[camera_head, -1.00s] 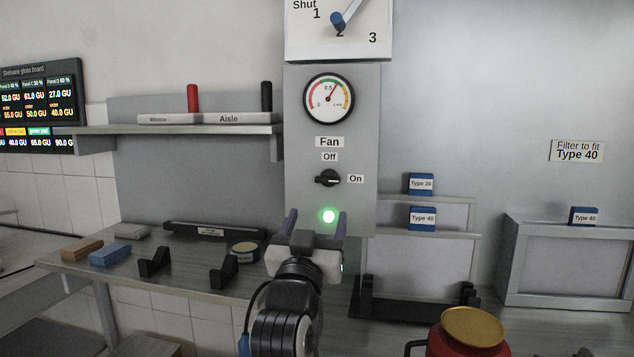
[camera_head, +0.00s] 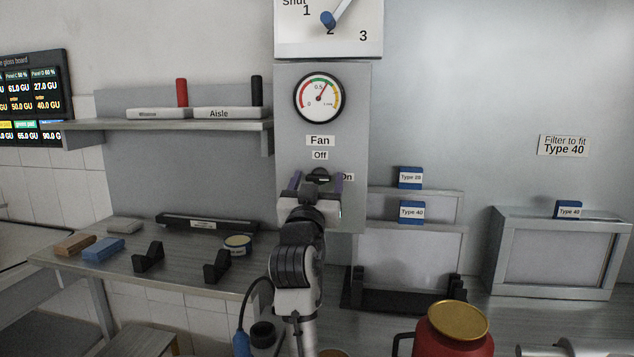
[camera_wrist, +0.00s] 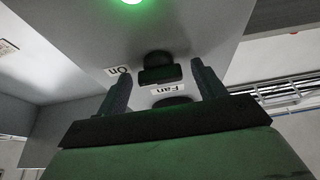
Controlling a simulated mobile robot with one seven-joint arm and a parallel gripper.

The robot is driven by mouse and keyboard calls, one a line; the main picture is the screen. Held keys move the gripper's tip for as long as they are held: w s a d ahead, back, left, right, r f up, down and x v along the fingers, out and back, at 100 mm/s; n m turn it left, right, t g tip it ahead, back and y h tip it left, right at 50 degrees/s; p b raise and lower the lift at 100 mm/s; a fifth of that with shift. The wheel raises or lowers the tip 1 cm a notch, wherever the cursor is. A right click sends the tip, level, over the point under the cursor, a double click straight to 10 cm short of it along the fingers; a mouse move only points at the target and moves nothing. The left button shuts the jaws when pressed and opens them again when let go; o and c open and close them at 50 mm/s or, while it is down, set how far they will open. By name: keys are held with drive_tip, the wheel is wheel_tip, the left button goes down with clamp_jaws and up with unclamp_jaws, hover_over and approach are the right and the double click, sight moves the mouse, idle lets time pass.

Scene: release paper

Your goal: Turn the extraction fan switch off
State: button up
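The black fan switch knob (camera_head: 319,176) is on the grey panel (camera_head: 290,110), below the "Fan" and "Off" labels, with the "On" label at its right. My gripper (camera_head: 318,183) is open in front of the panel, its fingers on either side of the knob in the head view, hiding part of it. In the wrist view the knob (camera_wrist: 160,68) shows between and just beyond the open fingertips (camera_wrist: 158,88); I cannot tell whether they touch it. The green lamp (camera_wrist: 131,1) is lit in the wrist view; my gripper hides it in the head view.
A shelf (camera_head: 170,126) stands out left of the panel. A workbench (camera_head: 190,275) below bears blocks and black stands. Framed filters (camera_head: 412,260) stand at the right, and a red canister (camera_head: 453,335) is at the lower front.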

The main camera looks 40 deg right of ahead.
drive_tip(key=c, duration=1)
drive_tip(key=shift+o, duration=0.3)
drive_tip(key=shift+n+t, duration=0.3)
drive_tip(key=shift+t, duration=0.1)
drive_tip(key=n+y, duration=0.1)
drive_tip(key=n, duration=0.1)
drive_tip(key=n+t+y+p, duration=0.1)
drive_tip(key=n, duration=0.2)
drive_tip(key=shift+s+d+t+y, duration=0.1)
drive_tip(key=shift+s+t+y, duration=0.05)
drive_tip(key=shift+t+y, duration=0.15)
drive_tip(key=n+y, duration=0.1)
drive_tip(key=n, duration=0.2)
drive_tip(key=n+y, duration=0.2)
drive_tip(key=n, duration=0.2)
drive_tip(key=shift+r+n+t, duration=0.1)
drive_tip(key=shift+n+t, duration=0.2)
drive_tip(key=shift+t, duration=0.1)
drive_tip(key=n+y, duration=0.2)
drive_tip(key=n, duration=0.3)
drive_tip(key=shift+r+n+g+y, duration=0.1)
drive_tip(key=shift+n+g+y, duration=0.3)
drive_tip(key=shift+n, duration=0.6)
drive_tip(key=shift+n+g+y, duration=0.3)
drive_tip(key=shift+n+g, duration=0.1)
drive_tip(key=shift+n, duration=0.6)
